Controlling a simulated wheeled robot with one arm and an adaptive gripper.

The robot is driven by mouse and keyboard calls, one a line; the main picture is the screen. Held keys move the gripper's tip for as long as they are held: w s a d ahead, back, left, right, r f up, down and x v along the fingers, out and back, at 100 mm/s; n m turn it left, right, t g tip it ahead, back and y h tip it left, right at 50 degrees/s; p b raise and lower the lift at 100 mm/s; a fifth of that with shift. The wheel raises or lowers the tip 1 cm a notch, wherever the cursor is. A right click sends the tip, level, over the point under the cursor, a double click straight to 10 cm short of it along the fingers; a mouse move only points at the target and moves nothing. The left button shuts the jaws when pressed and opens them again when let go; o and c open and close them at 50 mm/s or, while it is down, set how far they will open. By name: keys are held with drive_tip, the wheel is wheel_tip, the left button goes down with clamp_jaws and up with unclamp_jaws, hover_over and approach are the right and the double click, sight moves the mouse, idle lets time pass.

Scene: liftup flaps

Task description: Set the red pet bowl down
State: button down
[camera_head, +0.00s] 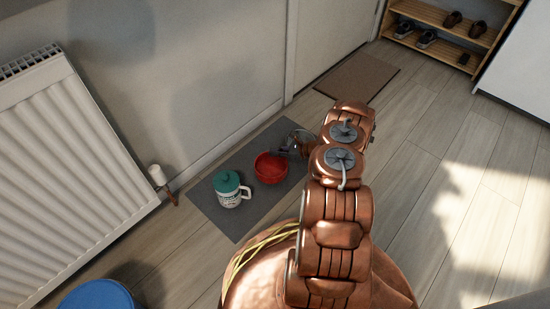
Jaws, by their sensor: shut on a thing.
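The red pet bowl (270,168) is over or on the grey mat (223,212) beside the wall, near the mat's far end. My gripper (286,152) reaches in from the right and is shut on the bowl's right rim. The fingertips are small and partly merged with the rim in this view. The bowl looks about level. I cannot tell whether its base touches the mat.
A radiator (70,180) is on the left wall, and a blue round object (98,296) is at the lower left. A brown doormat (357,76) and a shoe rack (440,45) lie farther back. Floor at right is clear.

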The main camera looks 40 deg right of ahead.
drive_tip(key=shift+w+d, duration=0.1)
drive_tip(key=shift+w, duration=0.15)
drive_tip(key=shift+w+d+f+b, duration=0.1)
drive_tip(key=shift+w+f+b, duration=0.1)
drive_tip(key=shift+f+b, duration=1.1)
drive_tip(key=shift+f, duration=0.45)
drive_tip(key=shift+f, duration=0.15)
drive_tip(key=c, duration=1.3)
unclamp_jaws()
